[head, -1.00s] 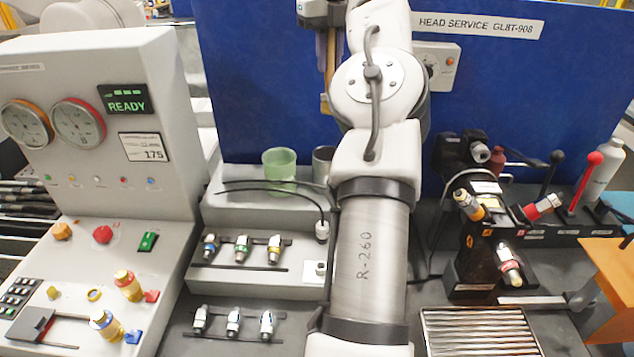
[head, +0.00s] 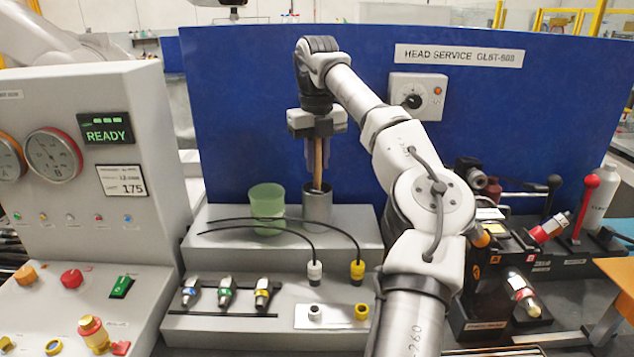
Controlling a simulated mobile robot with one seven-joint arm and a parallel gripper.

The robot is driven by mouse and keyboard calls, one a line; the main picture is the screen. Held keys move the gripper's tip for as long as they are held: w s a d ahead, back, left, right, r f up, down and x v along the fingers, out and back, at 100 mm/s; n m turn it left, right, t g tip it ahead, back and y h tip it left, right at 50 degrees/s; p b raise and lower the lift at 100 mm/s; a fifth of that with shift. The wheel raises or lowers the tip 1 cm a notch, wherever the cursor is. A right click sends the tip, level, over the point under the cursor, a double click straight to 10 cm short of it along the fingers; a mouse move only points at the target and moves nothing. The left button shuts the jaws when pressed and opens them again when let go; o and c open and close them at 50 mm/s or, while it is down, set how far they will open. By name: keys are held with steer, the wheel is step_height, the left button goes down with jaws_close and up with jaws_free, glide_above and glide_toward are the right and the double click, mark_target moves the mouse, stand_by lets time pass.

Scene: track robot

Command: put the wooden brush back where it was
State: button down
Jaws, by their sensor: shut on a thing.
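The wooden brush (head: 318,164) hangs upright from my gripper (head: 318,150), which is shut on its handle in front of the blue panel. The brush's lower end is at the mouth of a grey metal cup (head: 317,212) on the upper step of the grey stand. The lower end seems to be inside the rim, but I cannot tell how deep, and the bristles are hidden.
A green translucent cup (head: 267,205) stands just left of the metal cup. Black cables (head: 290,228) with white and yellow ends curve in front. The grey stand (head: 350,225) holds several fittings on its lower step. My arm covers the right side.

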mark_target(317, 189)
steer(key=shift+f, duration=2.1)
steer(key=shift+f, duration=0.2)
steer(key=c, duration=1.6)
jaws_free()
steer(key=shift+r, duration=0.15)
step_height(317, 189, up, 12)
steer(key=shift+r+p, duration=0.1)
steer(key=shift+p, duration=0.85)
